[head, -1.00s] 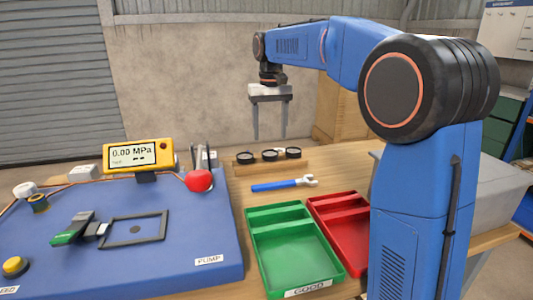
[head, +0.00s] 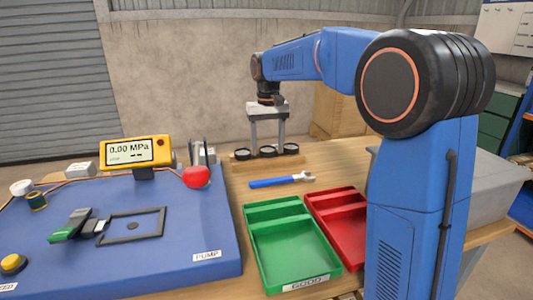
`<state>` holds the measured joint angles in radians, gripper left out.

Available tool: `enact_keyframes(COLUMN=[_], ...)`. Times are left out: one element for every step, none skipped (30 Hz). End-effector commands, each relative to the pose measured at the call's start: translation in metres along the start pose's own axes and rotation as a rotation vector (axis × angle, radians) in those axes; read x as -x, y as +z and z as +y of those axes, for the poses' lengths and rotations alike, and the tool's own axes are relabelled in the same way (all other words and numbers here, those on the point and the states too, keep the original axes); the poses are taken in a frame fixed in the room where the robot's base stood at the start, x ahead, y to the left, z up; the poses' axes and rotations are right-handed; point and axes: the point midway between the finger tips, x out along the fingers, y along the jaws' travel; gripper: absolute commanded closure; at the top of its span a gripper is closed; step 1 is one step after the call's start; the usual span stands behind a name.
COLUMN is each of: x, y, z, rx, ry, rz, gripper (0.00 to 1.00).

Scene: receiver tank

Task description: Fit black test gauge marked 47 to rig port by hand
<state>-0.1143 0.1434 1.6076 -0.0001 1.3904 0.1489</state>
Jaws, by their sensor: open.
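Three black round gauges stand in a row on a wooden rack (head: 255,164) at the back of the bench: left gauge (head: 243,153), middle gauge (head: 268,151) and right gauge (head: 291,148). No number can be read on any of them, so I cannot tell which is marked 47. My gripper (head: 267,143) points down with its jaws open and empty. Its fingertips are at or just above the gauges, either side of the middle one; contact cannot be told. The blue rig (head: 190,235) is at left, with a small brass-and-dark fitting (head: 37,201); I cannot tell whether this is the port.
A yellow readout (head: 137,151) shows 0.00 MPa. A blue-handled wrench (head: 280,181) lies before the rack. A green tray (head: 290,255) marked GOOD and a red tray (head: 340,218) are in front.

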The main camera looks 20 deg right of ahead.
Motion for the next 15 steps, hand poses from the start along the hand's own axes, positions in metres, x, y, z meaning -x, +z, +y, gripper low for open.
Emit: enact_keyframes(x=[0.0000,0.0000,0.0001,0.0001,0.0001,0.0001,0.0001,0.0001,0.0001,0.0001,0.0001,0.0003,0.0005,0.0012,0.0028], y=[0.0000,0.0000,0.0000,0.0000,0.0000,0.0000,0.0000,0.0000,0.0000,0.0000,0.0000,0.0000,0.0000,-0.0001,-0.0002], z=[0.0000,0.0000,0.0000,0.0000,0.0000,0.0000,0.0000,0.0000,0.0000,0.0000,0.0000,0.0000,0.0000,0.0000,-0.0001], rx=[0.000,0.000,0.000,0.000,0.000,0.000,0.000,0.000,0.000,0.000,0.000,0.000,0.000,0.000,0.000], ry=[0.000,0.000,0.000,0.000,0.000,0.000,0.000,0.000,0.000,0.000,0.000,0.000,0.000,0.000,0.000], rz=[0.000,0.000,0.000,0.000,0.000,0.000,0.000,0.000,0.000,0.000,0.000,0.000,0.000,0.001,0.001], gripper=[0.39,0.39,0.41,0.49,0.56,0.65,0.73,0.80,0.89,0.96,1.00,1.00,1.00,1.00,1.00])
